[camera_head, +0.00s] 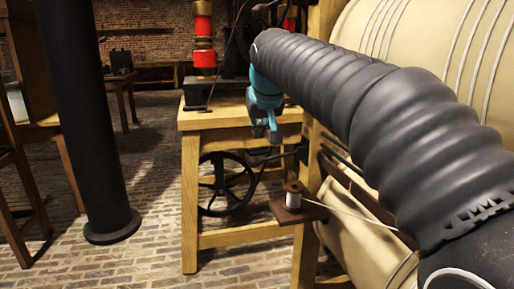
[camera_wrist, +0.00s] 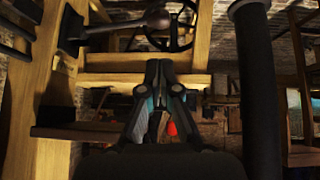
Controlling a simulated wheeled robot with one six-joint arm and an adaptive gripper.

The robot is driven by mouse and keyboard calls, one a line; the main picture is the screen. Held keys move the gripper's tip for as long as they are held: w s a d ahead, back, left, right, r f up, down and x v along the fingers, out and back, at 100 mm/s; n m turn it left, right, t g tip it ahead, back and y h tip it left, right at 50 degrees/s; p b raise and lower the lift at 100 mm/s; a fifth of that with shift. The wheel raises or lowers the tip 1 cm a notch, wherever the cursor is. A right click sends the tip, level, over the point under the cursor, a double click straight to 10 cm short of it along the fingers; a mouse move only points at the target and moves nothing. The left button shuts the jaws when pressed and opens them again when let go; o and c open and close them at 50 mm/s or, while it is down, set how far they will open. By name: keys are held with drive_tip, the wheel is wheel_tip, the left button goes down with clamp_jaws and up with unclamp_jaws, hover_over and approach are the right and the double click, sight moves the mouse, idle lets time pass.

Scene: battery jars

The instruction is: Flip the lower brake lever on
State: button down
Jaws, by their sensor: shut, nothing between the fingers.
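A dark lever with a rounded knob (camera_wrist: 157,18) runs out from a black bracket on a wooden post, at the top of the wrist view. In the head view a dark lever (camera_head: 275,157) shows just below my gripper, beside the post. I cannot tell for sure whether it is the lower brake lever, or whether it is on or off. My gripper (camera_head: 266,134) has teal and dark parts and points down in front of the wooden frame. In the wrist view its fingers (camera_wrist: 164,64) are together and empty, with the knob beyond their tips, apparently apart.
A spoked wheel (camera_head: 226,183) sits inside the wooden frame (camera_head: 190,205). A spool (camera_head: 292,194) stands on a small shelf (camera_head: 300,211) below the lever. A large pale drum (camera_head: 350,235) is close on the right. A black column (camera_head: 88,120) stands left; brick floor is open between.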

sight(255, 161)
drive_tip(key=x, duration=1)
drive_tip(key=shift+d+b, duration=0.1)
drive_tip(key=shift+b, duration=0.3)
